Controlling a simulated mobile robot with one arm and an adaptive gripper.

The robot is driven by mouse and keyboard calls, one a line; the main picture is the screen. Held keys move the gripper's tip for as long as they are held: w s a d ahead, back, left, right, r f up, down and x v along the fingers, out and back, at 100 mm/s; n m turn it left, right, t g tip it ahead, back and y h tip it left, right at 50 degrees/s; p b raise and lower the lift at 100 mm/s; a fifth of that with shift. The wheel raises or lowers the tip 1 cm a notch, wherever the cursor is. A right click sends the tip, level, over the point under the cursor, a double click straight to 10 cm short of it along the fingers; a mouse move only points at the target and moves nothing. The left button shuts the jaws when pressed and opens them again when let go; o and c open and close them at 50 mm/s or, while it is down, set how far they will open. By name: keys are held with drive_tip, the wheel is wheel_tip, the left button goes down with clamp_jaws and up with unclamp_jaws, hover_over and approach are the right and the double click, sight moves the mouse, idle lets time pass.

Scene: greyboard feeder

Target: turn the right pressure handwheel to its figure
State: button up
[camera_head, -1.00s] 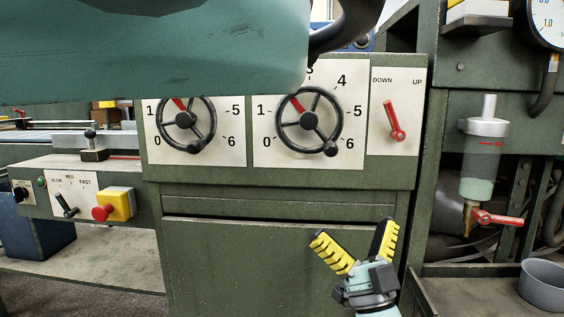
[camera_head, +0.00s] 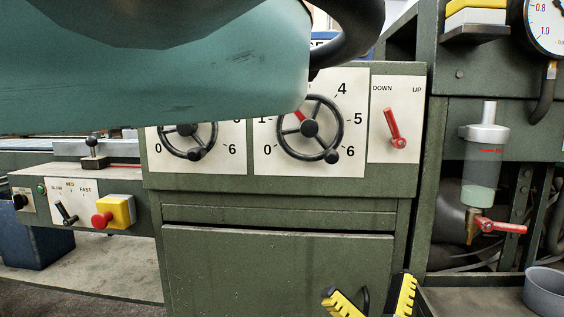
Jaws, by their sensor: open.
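The right pressure handwheel (camera_head: 310,129) is a black spoked wheel on a white dial plate (camera_head: 265,165) numbered around its rim. Its red pointer (camera_head: 299,114) leans to the upper left, and its knob (camera_head: 332,156) sits at the lower right near the 6. My arm hides the upper left of the dial, including some figures. The left handwheel (camera_head: 188,129) is partly hidden behind my arm. My gripper (camera_head: 366,292) is open and empty at the bottom edge, well below the right handwheel and apart from it. Its yellow-and-black fingers are cut off by the frame.
A red DOWN/UP lever (camera_head: 395,130) is just right of the handwheel. A cup with a red tap (camera_head: 495,226) and a gauge (camera_head: 545,22) are at right. A grey bowl (camera_head: 545,290) is at lower right. A red stop button (camera_head: 101,220) is at left.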

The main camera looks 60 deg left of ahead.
drive_tip(key=shift+s+d+f+t, duration=0.25)
drive_tip(key=shift+d+f+t, duration=0.05)
drive_tip(key=shift+d+f, duration=0.7)
drive_tip(key=shift+a, duration=0.1)
